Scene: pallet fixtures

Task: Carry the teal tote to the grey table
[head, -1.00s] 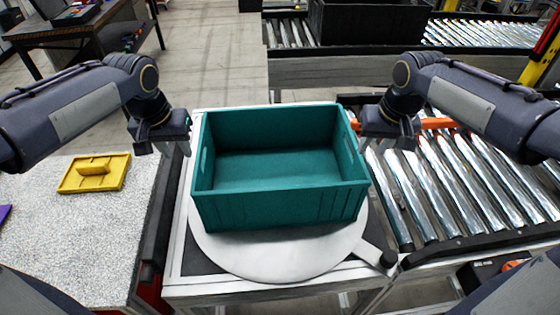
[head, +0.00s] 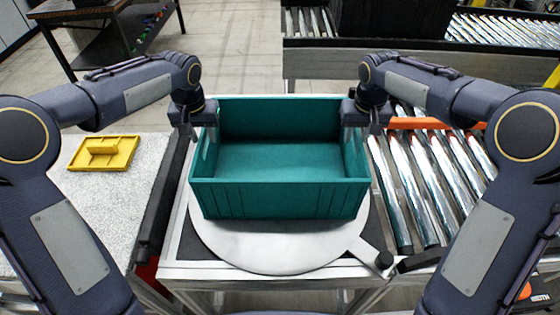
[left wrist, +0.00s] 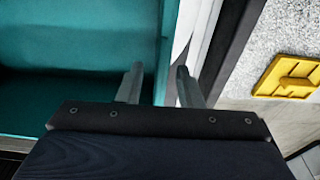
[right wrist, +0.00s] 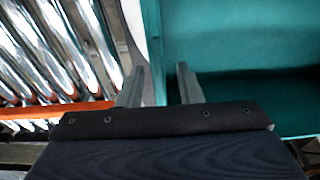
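The teal tote (head: 280,198) is empty and upright on a round white disc (head: 278,250) on a metal-framed stand. My left gripper (head: 197,132) is at the tote's left side wall. In the left wrist view its fingers (left wrist: 158,88) are apart, one on each side of the teal wall (left wrist: 166,45). My right gripper (head: 364,128) is at the right side wall. In the right wrist view its fingers (right wrist: 160,88) are apart, astride that wall (right wrist: 152,40). Neither is visibly closed on the tote. I cannot tell which surface is the grey table.
A roller conveyor (head: 425,185) with an orange bar (head: 435,124) lies right. Another conveyor (head: 500,65) with a dark bin (head: 390,18) and a dark table (head: 95,18) stand behind.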

